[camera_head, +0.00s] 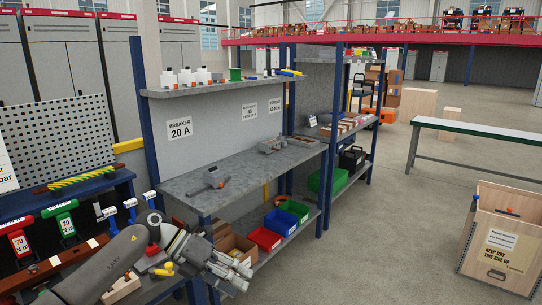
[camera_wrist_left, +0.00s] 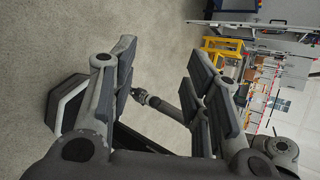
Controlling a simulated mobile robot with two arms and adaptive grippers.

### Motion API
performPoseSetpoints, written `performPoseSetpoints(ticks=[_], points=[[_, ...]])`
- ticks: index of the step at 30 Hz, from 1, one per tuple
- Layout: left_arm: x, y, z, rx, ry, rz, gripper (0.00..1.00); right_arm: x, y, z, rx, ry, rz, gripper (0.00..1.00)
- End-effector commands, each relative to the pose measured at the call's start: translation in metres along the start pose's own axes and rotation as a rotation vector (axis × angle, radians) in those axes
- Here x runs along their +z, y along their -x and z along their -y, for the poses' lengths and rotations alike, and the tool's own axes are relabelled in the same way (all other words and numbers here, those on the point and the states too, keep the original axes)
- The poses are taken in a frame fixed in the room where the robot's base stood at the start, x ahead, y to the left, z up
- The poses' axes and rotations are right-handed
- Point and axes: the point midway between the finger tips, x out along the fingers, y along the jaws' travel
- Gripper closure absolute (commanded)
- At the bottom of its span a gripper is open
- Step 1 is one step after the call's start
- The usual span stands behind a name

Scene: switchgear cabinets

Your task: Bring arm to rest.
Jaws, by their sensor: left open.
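My left arm comes in from the lower left in the head view. Its gripper (camera_head: 236,272) is in front of the workbench's lower left corner, over the boxes there in the picture. In the left wrist view my left gripper (camera_wrist_left: 168,85) is open, with nothing between its dark finger pads. Bare floor and part of my own body show beyond the fingers. My right gripper cannot be made out in the head view.
A grey workbench (camera_head: 255,165) stands ahead, with red, blue and green bins (camera_head: 264,238) on its lower shelf. Torque tools (camera_head: 66,222) hang at the left. A wooden crate (camera_head: 500,240) stands at the right. The floor (camera_head: 390,240) between is clear.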

Motion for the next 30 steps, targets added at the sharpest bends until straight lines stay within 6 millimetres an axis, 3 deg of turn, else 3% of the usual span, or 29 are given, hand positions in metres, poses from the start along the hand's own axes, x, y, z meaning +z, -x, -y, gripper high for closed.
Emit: performPoseSetpoints(ticks=[1, 4, 7, 11, 14, 17, 21, 25, 30], points=[[0.001, -0.023, -0.007, -0.105, 0.087, 0.066, 0.56, 0.005, 0.0, 0.001, -0.001, 0.0, 0.007, 1.0], [0.011, -0.051, -0.021, -0.283, 0.267, 0.225, 0.56, 0.01, 0.0, 0.001, -0.001, 0.0, 0.016, 1.0], [0.015, -0.072, -0.052, -0.427, 0.485, 0.391, 0.56, 0.011, 0.0, 0.001, -0.001, 0.0, 0.017, 1.0], [0.001, -0.096, -0.119, -0.554, 0.82, 0.614, 0.56, 0.01, 0.0, 0.001, -0.001, 0.0, 0.016, 1.0], [-0.033, -0.114, -0.184, -0.6, 1.102, 0.782, 0.56, 0.01, 0.001, 0.001, -0.001, 0.0, 0.016, 1.0], [-0.079, -0.133, -0.241, -0.602, 1.35, 0.918, 0.56, 0.009, 0.0, 0.0, 0.0, 0.0, 0.014, 1.0], [-0.16, -0.161, -0.307, -0.557, 1.663, 1.072, 0.56, 0.006, 0.0, 0.0, 0.0, 0.0, 0.01, 1.0], [-0.246, -0.187, -0.35, -0.481, 1.926, 1.189, 0.56, 0.006, 0.0, 0.0, 0.0, 0.0, 0.009, 1.0], [-0.369, -0.22, -0.381, -0.339, 2.242, 1.311, 0.56, 0.005, 0.0, 0.0, 0.0, 0.0, 0.008, 1.0]])
